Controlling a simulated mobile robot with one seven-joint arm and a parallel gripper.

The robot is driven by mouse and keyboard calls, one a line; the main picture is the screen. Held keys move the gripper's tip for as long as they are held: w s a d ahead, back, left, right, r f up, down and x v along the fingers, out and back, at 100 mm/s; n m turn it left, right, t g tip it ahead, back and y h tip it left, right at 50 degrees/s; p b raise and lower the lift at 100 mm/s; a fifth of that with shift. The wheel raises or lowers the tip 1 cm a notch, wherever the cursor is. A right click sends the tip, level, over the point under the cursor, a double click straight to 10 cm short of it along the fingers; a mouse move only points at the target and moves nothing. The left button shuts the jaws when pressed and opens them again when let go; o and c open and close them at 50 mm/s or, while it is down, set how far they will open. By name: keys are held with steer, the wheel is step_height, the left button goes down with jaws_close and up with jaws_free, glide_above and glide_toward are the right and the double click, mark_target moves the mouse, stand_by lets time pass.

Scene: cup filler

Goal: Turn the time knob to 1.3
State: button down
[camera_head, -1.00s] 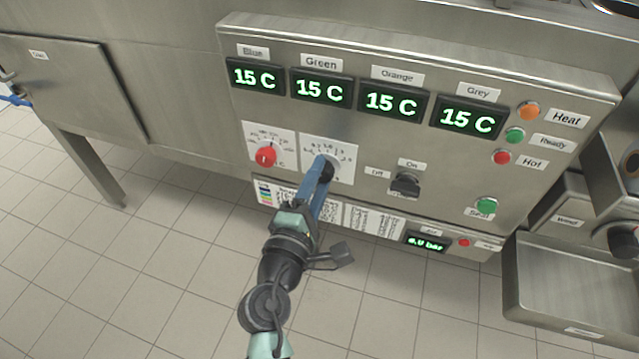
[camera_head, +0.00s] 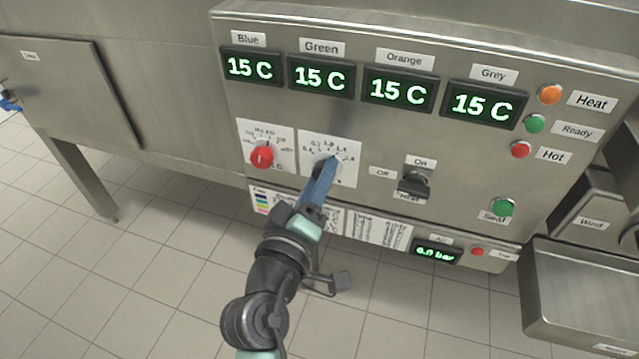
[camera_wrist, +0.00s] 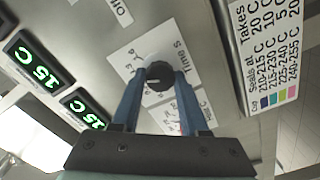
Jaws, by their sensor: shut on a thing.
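The time knob is a round black knob (camera_wrist: 159,77) on a white dial plate marked "Time S" in the wrist view. In the head view the dial plate (camera_head: 345,174) shows printed numbers around its top, and my gripper covers most of the knob. My gripper (camera_wrist: 158,76) has blue fingers on both sides of the knob and is shut on it. In the head view my gripper (camera_head: 328,165) reaches up to the dial from below. The knob's pointer setting cannot be read.
A red temperature knob (camera_head: 262,157) sits just left of the time dial. A black off/on/heat switch (camera_head: 414,183) is to the right. Four displays (camera_head: 321,78) above read 15 C. A green seal button (camera_head: 502,207) is at the lower right.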

steer(key=shift+m, duration=0.5)
steer(key=shift+c, duration=2.1)
jaws_free()
steer(key=shift+s, duration=0.1)
steer(key=p+v, duration=0.1)
steer(key=v, duration=1.1)
steer(key=shift+s, duration=0.35)
steer(key=shift+a, duration=0.15)
